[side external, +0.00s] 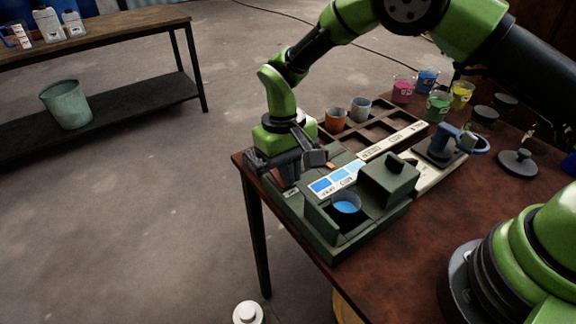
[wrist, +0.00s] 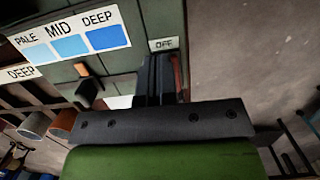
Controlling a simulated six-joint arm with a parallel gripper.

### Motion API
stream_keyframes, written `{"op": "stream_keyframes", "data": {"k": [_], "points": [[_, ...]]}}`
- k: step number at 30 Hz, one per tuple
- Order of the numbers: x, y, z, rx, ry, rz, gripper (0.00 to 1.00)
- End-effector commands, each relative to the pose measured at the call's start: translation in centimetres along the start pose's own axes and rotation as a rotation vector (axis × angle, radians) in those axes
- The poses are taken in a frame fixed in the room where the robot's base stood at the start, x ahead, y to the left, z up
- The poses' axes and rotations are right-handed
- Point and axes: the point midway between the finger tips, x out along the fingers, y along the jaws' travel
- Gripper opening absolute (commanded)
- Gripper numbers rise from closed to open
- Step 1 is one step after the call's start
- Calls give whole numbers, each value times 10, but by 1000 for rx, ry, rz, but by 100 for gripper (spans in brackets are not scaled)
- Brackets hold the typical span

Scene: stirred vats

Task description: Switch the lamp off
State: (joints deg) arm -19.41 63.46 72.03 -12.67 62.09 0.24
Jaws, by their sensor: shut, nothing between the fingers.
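A dark green box (side external: 285,207) stands at the table's near left corner; its top also shows in the wrist view (wrist: 140,25). It carries a small OFF label (wrist: 163,44). My gripper (side external: 287,181) is over the box's left end. In the wrist view its fingers (wrist: 160,72) are shut and empty, pointing at the box top just below the OFF label. A thin red part (wrist: 179,75) shows beside the fingers, mostly hidden. I cannot tell whether the fingers touch the switch, which is hidden. I cannot make out the lamp or whether it is lit.
A PALE, MID, DEEP colour strip (wrist: 70,42) and an orange-and-black part (wrist: 88,83) lie beside my fingers. A cup of blue liquid (side external: 347,206) sits in the box's front bay. Grey (side external: 361,108) and orange-brown (side external: 335,121) cups stand in a rack behind.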

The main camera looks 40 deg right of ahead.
Motion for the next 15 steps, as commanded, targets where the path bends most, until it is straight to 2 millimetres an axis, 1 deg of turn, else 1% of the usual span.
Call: {"op": "stream_keyframes", "data": {"k": [1, 5, 15], "points": [[13, -1, 4, -6, -22, 5, 0], [12, -1, 3, -8, -21, 5, 0], [4, -1, -10, -9, -15, 4, 0]]}}
